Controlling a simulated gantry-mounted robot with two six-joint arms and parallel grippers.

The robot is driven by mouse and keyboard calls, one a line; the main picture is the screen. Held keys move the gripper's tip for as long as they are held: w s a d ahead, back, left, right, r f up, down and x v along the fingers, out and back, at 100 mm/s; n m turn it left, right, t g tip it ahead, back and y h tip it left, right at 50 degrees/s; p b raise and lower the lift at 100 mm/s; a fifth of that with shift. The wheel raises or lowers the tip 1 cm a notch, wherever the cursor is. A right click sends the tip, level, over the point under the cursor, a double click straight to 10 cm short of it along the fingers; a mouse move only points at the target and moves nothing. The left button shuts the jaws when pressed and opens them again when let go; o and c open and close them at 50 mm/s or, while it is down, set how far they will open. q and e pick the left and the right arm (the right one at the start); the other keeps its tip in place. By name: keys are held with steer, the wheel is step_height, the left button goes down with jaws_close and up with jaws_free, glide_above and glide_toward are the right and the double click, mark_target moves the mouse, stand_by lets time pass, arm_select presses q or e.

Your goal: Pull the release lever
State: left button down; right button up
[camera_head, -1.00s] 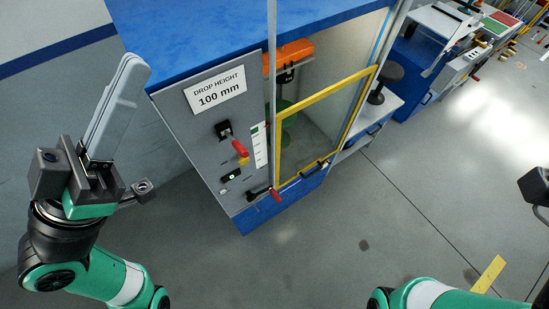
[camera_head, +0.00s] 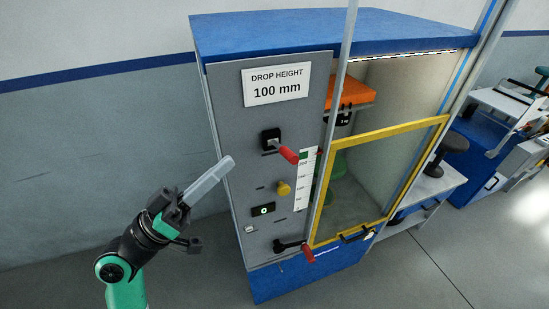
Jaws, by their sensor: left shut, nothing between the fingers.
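A grey control panel (camera_head: 240,130) forms the front of a blue-topped test cabinet. A red-handled lever (camera_head: 289,155) sticks out from a black mount on its upper half. A second red-handled lever (camera_head: 308,253) sits near the panel's bottom edge. No label shows which one is the release lever. My left gripper (camera_head: 227,165) is shut and empty, its long pale fingers pointing up and right. In the picture it lies left of the upper lever, its tips overlapping the panel's left edge, and touches neither lever. My right gripper is out of view.
A yellow-framed clear door (camera_head: 378,133) covers the chamber right of the panel. An orange block (camera_head: 352,92) is inside. A yellow knob (camera_head: 283,188) and a small display (camera_head: 263,210) sit below the upper lever. A side bench (camera_head: 455,177) stands to the right.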

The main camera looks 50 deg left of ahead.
mark_target(284, 150)
arm_select(q)
steer(key=x, duration=1.1)
steer(key=f+b, duration=0.1)
steer(key=f, duration=0.1)
steer(key=d+f+b, duration=0.1)
steer(key=f, duration=0.1)
steer(key=shift+s+d+f+b, duration=0.15)
steer(key=shift+s+d+b, duration=0.05)
steer(key=shift+b, duration=0.1)
steer(key=shift+w, duration=0.1)
